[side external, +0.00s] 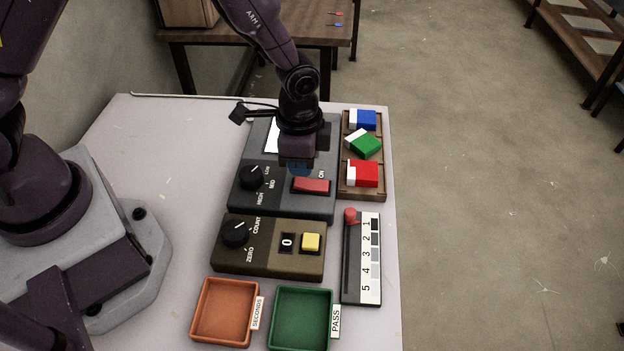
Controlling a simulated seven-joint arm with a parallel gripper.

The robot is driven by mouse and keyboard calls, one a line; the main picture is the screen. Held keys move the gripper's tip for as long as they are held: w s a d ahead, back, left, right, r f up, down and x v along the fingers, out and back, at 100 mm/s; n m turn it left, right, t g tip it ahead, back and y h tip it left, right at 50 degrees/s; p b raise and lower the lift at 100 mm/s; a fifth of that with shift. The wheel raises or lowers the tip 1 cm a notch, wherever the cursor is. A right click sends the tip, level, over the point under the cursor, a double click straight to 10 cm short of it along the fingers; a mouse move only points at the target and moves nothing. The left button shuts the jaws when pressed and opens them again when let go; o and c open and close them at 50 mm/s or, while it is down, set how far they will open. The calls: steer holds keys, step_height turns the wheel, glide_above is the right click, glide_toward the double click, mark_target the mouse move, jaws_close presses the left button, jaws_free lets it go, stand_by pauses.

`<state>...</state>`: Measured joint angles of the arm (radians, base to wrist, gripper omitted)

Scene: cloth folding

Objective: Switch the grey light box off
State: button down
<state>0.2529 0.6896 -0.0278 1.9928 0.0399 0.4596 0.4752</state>
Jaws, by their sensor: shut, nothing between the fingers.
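The grey light box (240,203) lies at the back middle of the table. It has a red rocker switch (312,186) marked ON, a black knob (252,177) with marks around it, and a bright white panel (271,138) partly hidden behind my gripper. My gripper (299,172) is shut and empty. It points down over the box, just behind the red switch. I cannot tell whether its tips touch the box.
A brown counter box (270,264) with a knob and yellow button stands in front. An orange tray (195,312) and a green tray (273,320) are nearest. A wooden rack (347,192) of coloured blocks and a numbered grey scale (347,265) are at right.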

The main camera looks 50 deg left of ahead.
mark_target(301, 182)
steer(key=shift+f, duration=1.4)
stand_by(0.5)
steer(key=shift+r, duration=3.55)
steer(key=s+a+r+n+t, duration=0.2)
steer(key=s+a+r+n, duration=0.2)
steer(key=s+r, duration=0.4)
steer(key=s+a+r+n+t, duration=0.3)
steer(key=s+a+r+n, duration=0.2)
steer(key=r, duration=1)
steer(key=s+a, duration=0.1)
steer(key=s, duration=0.2)
steer(key=shift+t, duration=0.3)
